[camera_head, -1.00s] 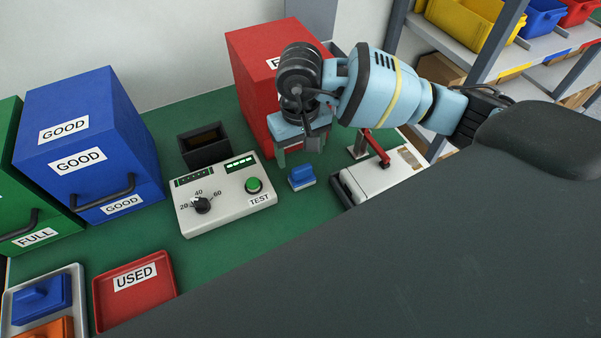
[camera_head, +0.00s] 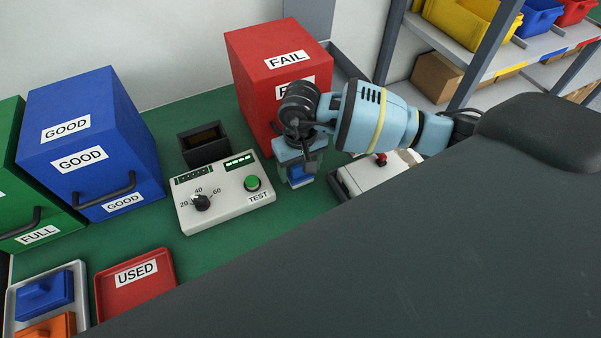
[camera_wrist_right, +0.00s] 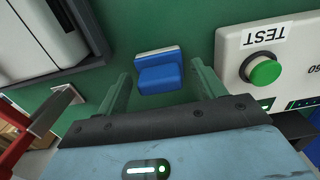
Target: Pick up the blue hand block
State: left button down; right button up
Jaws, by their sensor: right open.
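The blue hand block (camera_head: 300,181), blue with a pale base, is on the green bench between the tester and the white machine. In the right wrist view the block (camera_wrist_right: 160,76) lies between and slightly beyond the two green fingers, with green surface showing on both sides. My right gripper (camera_head: 297,176) is open above the block and partly hides it in the head view. I see no finger closed on the block. My left gripper is not in view.
The tester (camera_head: 226,195) with its green button stands left of the block. A red FAIL box (camera_head: 262,85) is behind, and a white machine (camera_head: 368,177) is close on the right. A grey tray (camera_head: 80,290) with a blue and an orange block is at lower left, beside a red USED tray (camera_head: 150,298).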

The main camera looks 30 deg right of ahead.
aim_at(300, 165)
jog(key=c, duration=1.1)
jog(key=shift+o, duration=0.2)
jog(key=shift+r, duration=0.1)
notch_tip(300, 165, up, 10)
jog(key=shift+f, duration=0.1)
jog(key=o, duration=0.3)
jog(key=shift+c, duration=1)
